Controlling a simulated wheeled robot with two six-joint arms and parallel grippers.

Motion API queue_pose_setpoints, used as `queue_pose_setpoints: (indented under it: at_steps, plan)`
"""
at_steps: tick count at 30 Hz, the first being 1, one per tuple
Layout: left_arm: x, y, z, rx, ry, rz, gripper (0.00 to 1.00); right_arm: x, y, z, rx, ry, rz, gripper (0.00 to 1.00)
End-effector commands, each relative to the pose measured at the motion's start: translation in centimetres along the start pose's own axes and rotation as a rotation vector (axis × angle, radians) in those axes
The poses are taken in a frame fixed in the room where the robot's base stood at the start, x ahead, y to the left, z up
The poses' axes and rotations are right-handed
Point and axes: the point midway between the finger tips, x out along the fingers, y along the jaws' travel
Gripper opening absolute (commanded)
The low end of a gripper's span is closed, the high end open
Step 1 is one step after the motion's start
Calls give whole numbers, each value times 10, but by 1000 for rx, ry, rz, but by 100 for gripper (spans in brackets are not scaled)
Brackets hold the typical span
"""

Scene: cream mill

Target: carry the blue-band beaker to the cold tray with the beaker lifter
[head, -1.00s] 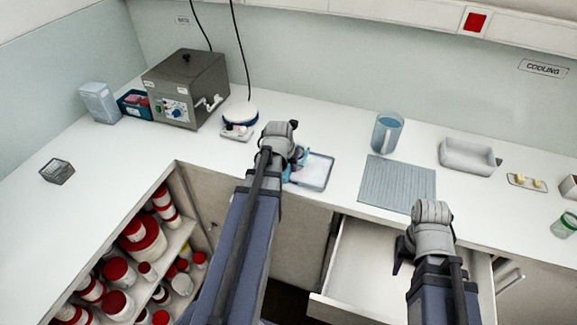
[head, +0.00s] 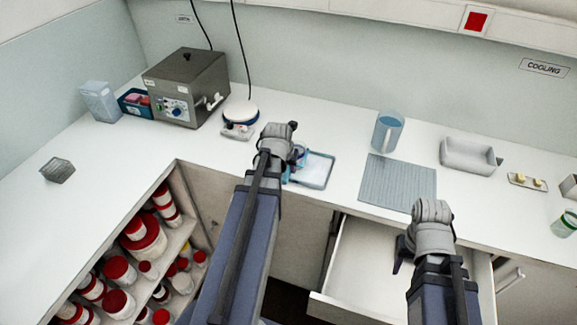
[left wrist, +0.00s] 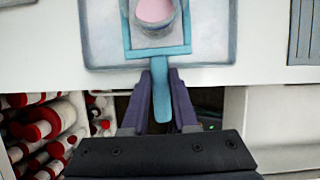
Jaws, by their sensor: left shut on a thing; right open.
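My left gripper (left wrist: 160,88) is shut on the blue handle of the beaker lifter (left wrist: 161,105). In the left wrist view the lifter's blue frame reaches forward over a pale, grey-rimmed tray (left wrist: 98,40). A beaker with pink contents (left wrist: 155,12) shows within the frame, cut off by the top edge. In the head view the same tray (head: 318,170) lies near the counter's front edge, partly behind my left gripper (head: 298,158). My right gripper (head: 400,256) is open and empty over the open drawer.
A grey ribbed mat (head: 397,184), a jug of blue liquid (head: 388,132) and a white basin (head: 468,156) stand to the right, near the COOLING sign (head: 544,68). A metal bath (head: 186,88) stands back left. The open drawer (head: 360,265) juts out in front.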

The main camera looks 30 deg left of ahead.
Motion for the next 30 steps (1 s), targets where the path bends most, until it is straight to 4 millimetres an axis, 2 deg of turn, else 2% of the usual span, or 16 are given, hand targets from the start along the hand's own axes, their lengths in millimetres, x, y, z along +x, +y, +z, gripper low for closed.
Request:
queue_pose_setpoints:
  at_steps: [14,30]
  plan:
    - [-1,0,-2,0,0,0,0,0,0,0,0,0,0,50]
    - [-6,0,-13,0,0,0,0,0,0,0,0,0,0,50]
